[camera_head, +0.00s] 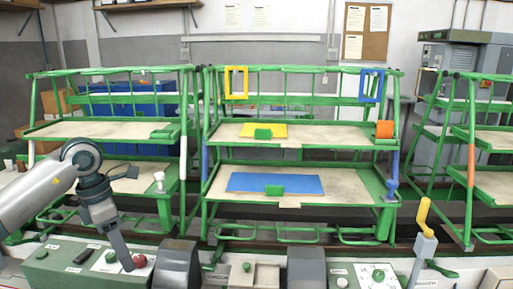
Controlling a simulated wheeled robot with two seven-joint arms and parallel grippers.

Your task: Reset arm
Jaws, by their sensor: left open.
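My left arm comes in from the left edge and bends downward. My right arm and gripper do not show.
Green racks with wooden shelves (345,133) stand behind; the middle one holds a yellow mat (265,130) and a blue mat (300,183). Dark rollers (178,266) stand along the front. A yellow-handled lever (424,216) rises at the lower right, near another control panel (347,270).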

